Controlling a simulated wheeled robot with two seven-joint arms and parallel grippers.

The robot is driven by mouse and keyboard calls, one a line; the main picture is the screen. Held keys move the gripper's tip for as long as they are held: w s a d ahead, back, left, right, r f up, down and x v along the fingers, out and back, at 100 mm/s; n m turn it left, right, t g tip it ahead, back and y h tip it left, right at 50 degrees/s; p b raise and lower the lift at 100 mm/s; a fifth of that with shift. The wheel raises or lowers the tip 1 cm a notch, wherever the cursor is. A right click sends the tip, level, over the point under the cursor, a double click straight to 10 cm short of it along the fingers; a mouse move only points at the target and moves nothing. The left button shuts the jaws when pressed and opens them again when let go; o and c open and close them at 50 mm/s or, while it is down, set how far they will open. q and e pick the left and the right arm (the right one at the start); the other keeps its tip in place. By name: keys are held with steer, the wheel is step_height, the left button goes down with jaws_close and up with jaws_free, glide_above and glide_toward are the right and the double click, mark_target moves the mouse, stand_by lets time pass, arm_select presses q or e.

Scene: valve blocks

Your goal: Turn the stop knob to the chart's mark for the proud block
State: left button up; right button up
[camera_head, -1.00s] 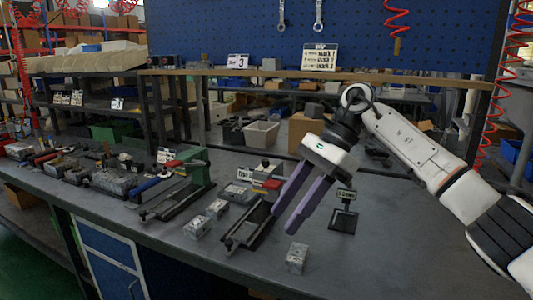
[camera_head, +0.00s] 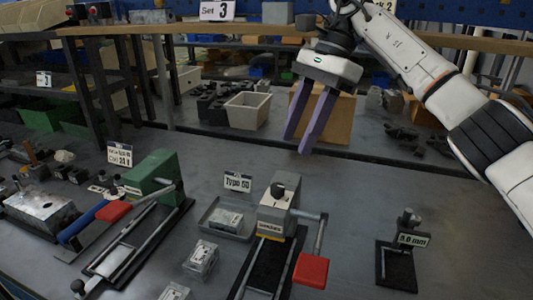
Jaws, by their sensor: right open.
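A black knob (camera_head: 278,189) stands on top of a grey fixture (camera_head: 277,212) with dark rails and a red-ended lever (camera_head: 311,270); I cannot read any marks around it. Small metallic blocks lie left of the fixture, one (camera_head: 201,258) behind another (camera_head: 174,291) at the bottom edge; I cannot tell which is proud. My right gripper (camera_head: 298,143), with purple fingers apart and empty, hangs above and beyond the fixture, touching nothing. My left gripper is out of view.
A shallow tray (camera_head: 218,226) sits behind the blocks by a "Type 50" sign (camera_head: 237,182). A green fixture (camera_head: 151,171) stands left. A gauge stand (camera_head: 396,277) marked 5.0 mm stands right. A "Set 3" card (camera_head: 217,11) is on the shelf. Bench between fixture and gauge is mostly clear.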

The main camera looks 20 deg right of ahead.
mark_target(278, 186)
steer(key=x, duration=0.4)
steer(key=shift+s+a+f+b, duration=0.15)
steer(key=shift+s+f+b, duration=0.15)
steer(key=shift+s, duration=0.15)
steer(key=x, duration=0.4)
steer(key=shift+w, duration=0.1)
steer(key=shift+a+f, duration=0.25)
steer(key=shift+f, duration=0.35)
jaws_close()
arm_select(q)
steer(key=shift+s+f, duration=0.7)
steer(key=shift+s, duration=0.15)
arm_select(e)
steer(key=c, duration=1)
jaws_free()
